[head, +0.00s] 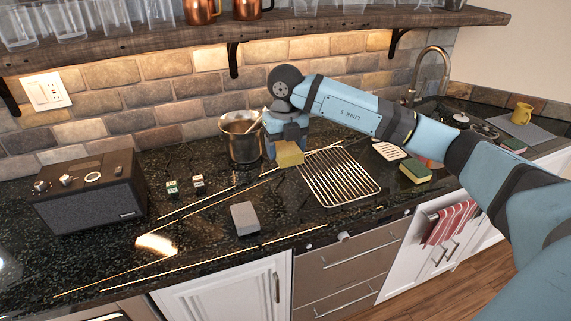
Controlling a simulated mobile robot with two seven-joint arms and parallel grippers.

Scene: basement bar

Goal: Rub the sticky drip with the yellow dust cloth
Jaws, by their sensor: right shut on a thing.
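My right gripper (287,143) is shut on the yellow dust cloth (289,154), a small folded yellow block shape. It holds the cloth over the dark speckled counter (190,225), just left of the wire rack and beside the metal pot. I cannot tell whether the cloth touches the counter. The fingertips are partly hidden behind the cloth. I cannot make out the sticky drip for sure; the counter has bright light reflections (157,244) and it may be hidden. My left gripper is not in view.

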